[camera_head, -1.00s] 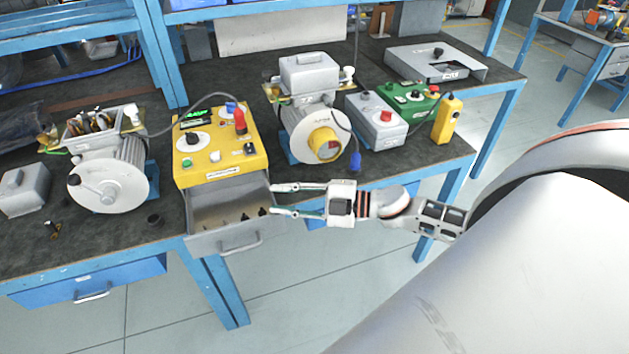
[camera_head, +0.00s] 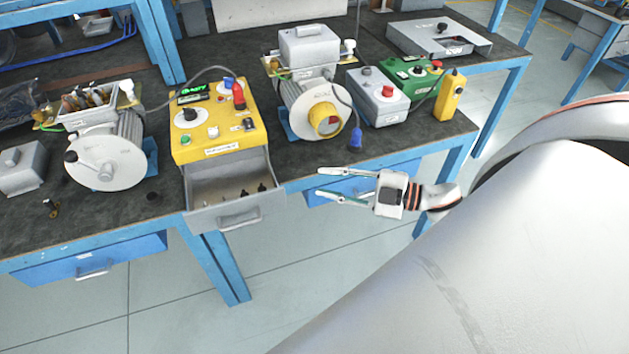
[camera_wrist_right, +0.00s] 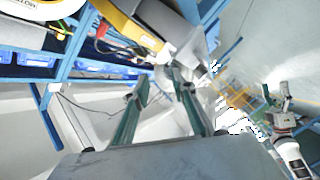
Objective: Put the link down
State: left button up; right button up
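My right gripper (camera_head: 345,187) is in front of the bench, to the right of the open drawer (camera_head: 238,216). Its two fingers are apart with nothing visible between them; they also show apart in the right wrist view (camera_wrist_right: 160,105). The drawer is pulled out below the yellow control box (camera_head: 215,145) and holds several small dark pieces (camera_head: 245,193). I cannot tell whether one is the link. A small brass-and-dark piece (camera_head: 52,208) lies on the bench at the left. In the right wrist view another gripper (camera_wrist_right: 280,104), apparently my left, is small; its opening is unclear.
A motor with a white disc (camera_head: 105,167) stands left of the yellow box. Another motor with a yellow hub (camera_head: 325,118), a grey box (camera_head: 378,100) and a green box (camera_head: 413,75) stand right. Open floor lies before the bench.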

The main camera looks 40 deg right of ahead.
jog(key=s+a+f+m+g+h, duration=0.1)
jog(key=s+a+f+m+h, duration=0.3)
jog(key=f, duration=0.6)
jog(key=s+a+f+m+g+h, duration=0.1)
jog(key=s+a+f+m+h, duration=0.2)
jog(key=a+f+m, duration=0.6)
notch_tip(320, 180, down, 2)
jog(key=shift+s+a+f+g+h, duration=0.2)
jog(key=shift+s+a+g+h, duration=0.2)
jog(key=shift+s+a, duration=0.3)
jog(key=shift+d, duration=0.15)
jog(key=shift+c, duration=0.3)
